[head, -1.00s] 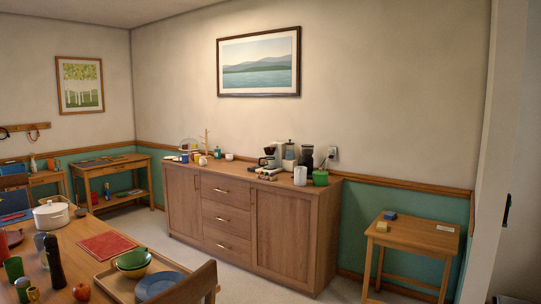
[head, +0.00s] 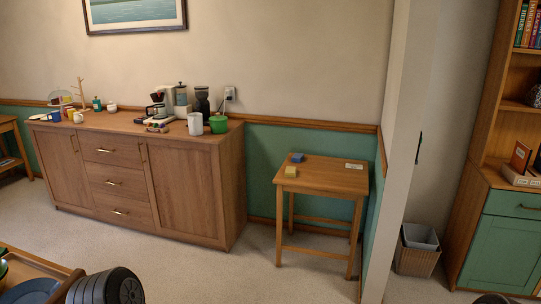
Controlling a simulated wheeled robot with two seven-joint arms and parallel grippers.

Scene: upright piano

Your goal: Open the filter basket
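A small coffee maker (head: 157,97) with a dark top stands on the wooden sideboard (head: 200,132), towards its right end. Its filter basket is too small to make out from here, so I cannot tell whether it is open or shut. Right behind it stands a taller pale appliance (head: 181,98) with a clear upper part. Neither of my grippers is in view.
Beside the coffee maker are a black grinder-like device (head: 202,100), a white canister (head: 195,124) and a green pot (head: 219,124). A side table (head: 325,176) stands right of the sideboard. Pale floor (head: 205,262) is open before both. A dining table edge (head: 40,262) is lower left.

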